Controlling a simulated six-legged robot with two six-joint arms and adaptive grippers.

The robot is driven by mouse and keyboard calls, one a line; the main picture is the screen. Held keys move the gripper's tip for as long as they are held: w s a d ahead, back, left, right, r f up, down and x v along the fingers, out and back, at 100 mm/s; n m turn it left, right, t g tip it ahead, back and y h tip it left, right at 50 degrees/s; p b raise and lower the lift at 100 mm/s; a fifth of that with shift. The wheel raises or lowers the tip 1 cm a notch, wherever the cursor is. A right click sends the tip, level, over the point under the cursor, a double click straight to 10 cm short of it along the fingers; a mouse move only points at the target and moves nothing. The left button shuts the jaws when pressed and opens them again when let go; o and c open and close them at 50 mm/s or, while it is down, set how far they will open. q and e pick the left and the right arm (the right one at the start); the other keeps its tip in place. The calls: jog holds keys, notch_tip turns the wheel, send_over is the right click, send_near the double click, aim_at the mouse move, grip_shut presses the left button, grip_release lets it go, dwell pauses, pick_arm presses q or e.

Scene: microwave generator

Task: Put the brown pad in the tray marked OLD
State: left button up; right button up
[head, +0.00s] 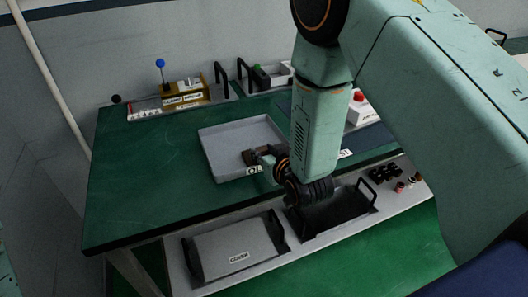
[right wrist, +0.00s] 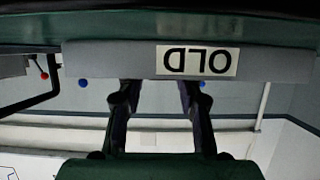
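The grey tray (head: 222,150) lies on the green bench, and its front label is partly covered in the head view. The right wrist view shows the tray's front wall (right wrist: 110,60) upside down with the label OLD (right wrist: 198,60). My right gripper (head: 256,156) reaches over the tray's front right edge. A small brown piece, which looks like the brown pad (head: 248,157), is at its fingertips, over or in the tray. In the wrist view the fingers of my right gripper (right wrist: 158,88) stand apart, but their tips are hidden behind the tray wall. My left gripper is out of view.
A second label shows right of my arm, on a dark area (head: 372,137). A red button box (head: 360,107) stands behind it. A yellow fixture (head: 185,95) is at the back left. A CASE lid (head: 232,250) and a dark recess (head: 335,220) are in front. The bench's left side is clear.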

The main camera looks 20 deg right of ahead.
jog(key=o, duration=0.3)
jog(key=shift+s+d, duration=0.1)
jog(key=shift+d, duration=0.25)
jog(key=shift+a, duration=0.4)
jog(key=shift+d+r, duration=0.1)
jog(key=shift+r, duration=0.15)
jog(key=v, duration=1.1)
jog(key=shift+s+r, duration=0.2)
jog(key=shift+s, duration=0.15)
jog(key=s+d+f+g, duration=0.1)
jog(key=s+f+g, duration=0.5)
jog(key=s+f, duration=0.55)
jog(key=s+f+g, duration=0.3)
jog(key=s+f, duration=0.2)
jog(key=s, duration=0.3)
jog(key=s+f+g, duration=0.4)
jog(key=s+f, duration=0.1)
jog(key=s, duration=0.3)
jog(key=shift+d+f+m+g, duration=0.25)
jog(key=shift+d+m+g, duration=0.05)
jog(key=shift+d+m, duration=0.1)
jog(key=shift+w+f, duration=0.1)
jog(key=shift+w, duration=0.05)
